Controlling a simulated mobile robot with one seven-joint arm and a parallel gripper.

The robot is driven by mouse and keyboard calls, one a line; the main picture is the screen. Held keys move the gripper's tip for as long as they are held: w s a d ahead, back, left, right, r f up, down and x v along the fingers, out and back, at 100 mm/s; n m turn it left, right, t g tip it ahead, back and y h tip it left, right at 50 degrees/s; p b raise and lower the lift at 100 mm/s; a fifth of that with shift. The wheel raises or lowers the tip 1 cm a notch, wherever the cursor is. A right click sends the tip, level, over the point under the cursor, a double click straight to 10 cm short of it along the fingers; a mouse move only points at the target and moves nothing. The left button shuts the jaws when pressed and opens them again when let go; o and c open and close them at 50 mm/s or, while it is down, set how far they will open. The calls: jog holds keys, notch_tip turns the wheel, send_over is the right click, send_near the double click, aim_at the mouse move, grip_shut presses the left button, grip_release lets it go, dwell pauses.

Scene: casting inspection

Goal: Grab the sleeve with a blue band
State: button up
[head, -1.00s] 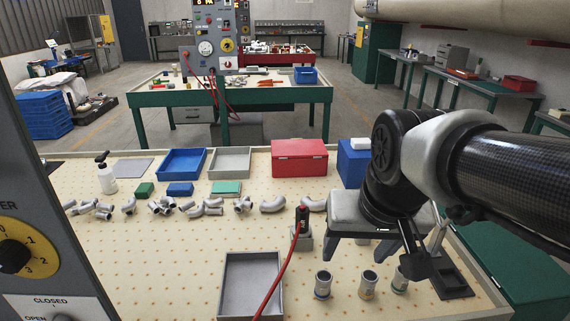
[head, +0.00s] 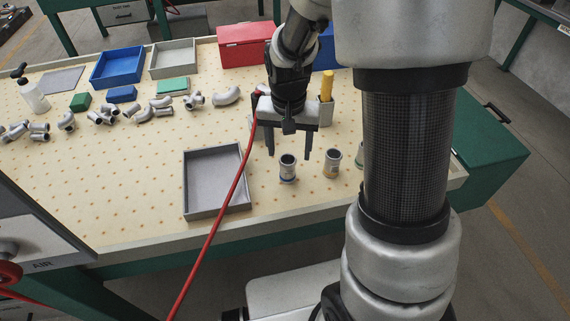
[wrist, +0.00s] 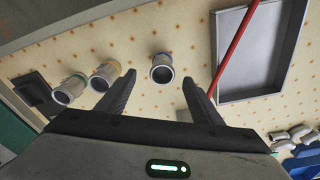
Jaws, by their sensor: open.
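Three grey metal sleeves stand upright on the dotted bench top. The sleeve with a blue band (head: 288,169) is the left one in the head view, and its band looks bluish in the wrist view (wrist: 162,69). The sleeve with a yellow band (head: 332,163) stands to its right. The third sleeve, greenish-banded (wrist: 69,91), is mostly behind my arm in the head view. My gripper (head: 289,155) is open and empty, pointing down. In the wrist view the blue-banded sleeve lies between and just beyond the fingertips (wrist: 159,80), apart from both.
A grey tray (head: 187,187) stands left of the sleeves, with a red hose (head: 222,212) crossing over its right side. A holder with a yellow handle (head: 327,86) is close behind my gripper. Several pipe fittings (head: 163,108) and bins lie farther back.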

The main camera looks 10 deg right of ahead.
aim_at(288, 164)
jog(key=f, duration=0.3)
jog(key=w+f+b, duration=0.1)
jog(key=f, duration=0.5)
jog(key=shift+w+f+b, duration=0.15)
jog(key=shift+w+b, duration=0.1)
jog(key=shift+b, duration=0.1)
jog(key=c, duration=1.4)
jog(key=shift+c, duration=0.2)
